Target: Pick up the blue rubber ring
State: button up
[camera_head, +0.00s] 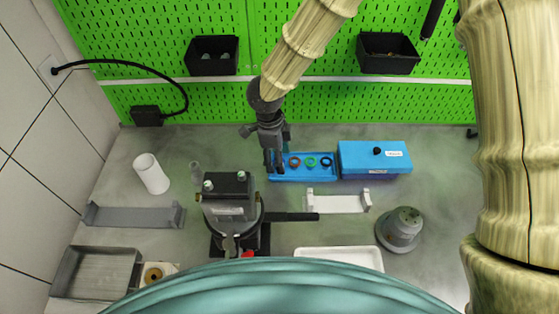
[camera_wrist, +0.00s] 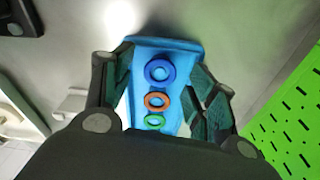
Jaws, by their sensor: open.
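The blue rubber ring (camera_wrist: 146,72) lies flat in a light blue tray (camera_wrist: 180,45), nearest the tray's far end in the wrist view. In the head view my gripper (camera_head: 274,165) covers that end of the tray (camera_head: 305,179), so I cannot make out the blue ring there. My gripper (camera_wrist: 160,72) is open and empty, with one finger on each side of the tray in the wrist view. The blue ring shows between the fingers. The height of the fingertips above it is hard to tell.
An orange ring (camera_wrist: 147,100) and a green ring (camera_wrist: 146,121) lie in line beside the blue one. A dark ring (camera_head: 325,161) lies at the tray's right end. A blue box (camera_head: 360,160) stands right of the tray, a black-topped device (camera_head: 230,211) to the left.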

jog(key=shift+f, duration=0.15)
jog(key=c, duration=0.7)
jog(key=shift+c, duration=0.2)
jog(key=shift+r, duration=0.2)
